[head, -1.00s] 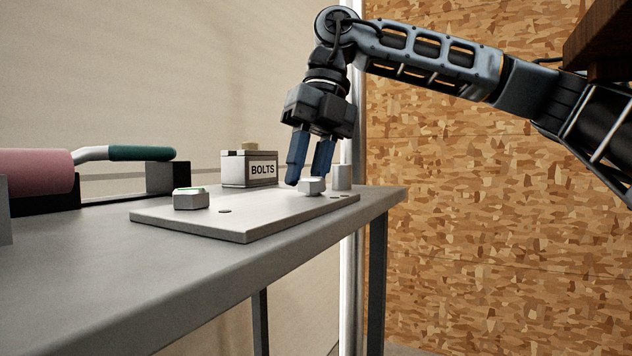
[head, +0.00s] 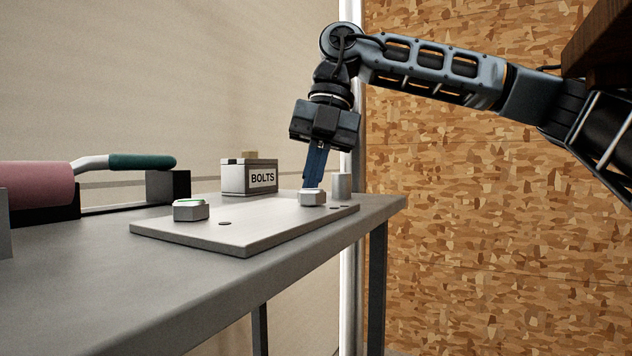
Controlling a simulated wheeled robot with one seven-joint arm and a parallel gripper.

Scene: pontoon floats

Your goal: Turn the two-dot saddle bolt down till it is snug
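Two pale hexagonal bolt heads stand above a flat light-grey plate (head: 245,235). The left bolt (head: 190,211) and the right bolt (head: 311,198) each show a trace of green on top. No dots are legible on either, so I cannot tell which is the two-dot bolt. My gripper (head: 311,186) points down at the right bolt, its blue fingertips at the bolt's top or just behind it. Whether they touch it is unclear. The fingers line up one behind the other, hiding the gap between them.
A short grey cylinder (head: 342,186) stands close right of the right bolt. A pink roller (head: 36,184) and a teal-handled lever (head: 142,162) are at the left. The grey bench (head: 150,290) is clear in front.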

